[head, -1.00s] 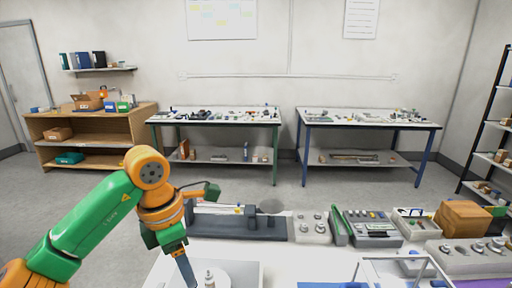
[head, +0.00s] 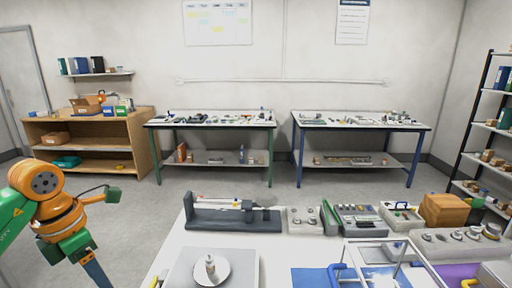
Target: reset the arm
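My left arm, green and orange, comes in from the left edge. Its gripper (head: 97,272) points down over the floor to the left of the white table (head: 155,270), clear of the things on it. The fingers show edge-on as one dark blue-grey strip near the bottom of the picture, so I cannot tell whether they are open. I see nothing held there. My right arm and gripper are out of view.
On the near table are a scale with a round pan (head: 190,270) bearing a small whitish object (head: 211,266), a dark balance-like instrument (head: 232,218), weight blocks (head: 303,220), an orange-brown box (head: 443,209) and a blue mat (head: 312,279). Open floor (head: 130,210) lies behind.

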